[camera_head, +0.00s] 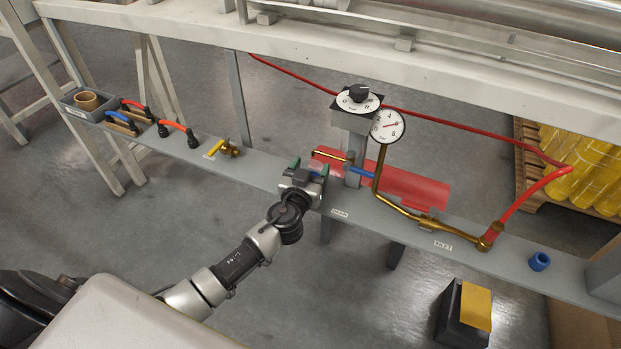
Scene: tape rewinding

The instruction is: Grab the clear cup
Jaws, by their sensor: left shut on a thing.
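My left gripper (309,168) reaches up from the lower left to the grey shelf beam, just left of the gauge post. Its green-tipped fingers are closed on a small, pale see-through thing, which looks like the clear cup (316,166). The cup is very small in the picture and partly hidden by the fingers, so its full outline cannot be made out. It sits in front of the left end of a red cylinder. My right gripper is not in view.
Behind the gripper are a thin brass pipe, a blue-handled part (361,173), a red cylinder (415,188) and a dial gauge (387,126). A brass valve (228,149) lies left on the grey beam (262,176). A red hose (530,200) runs right.

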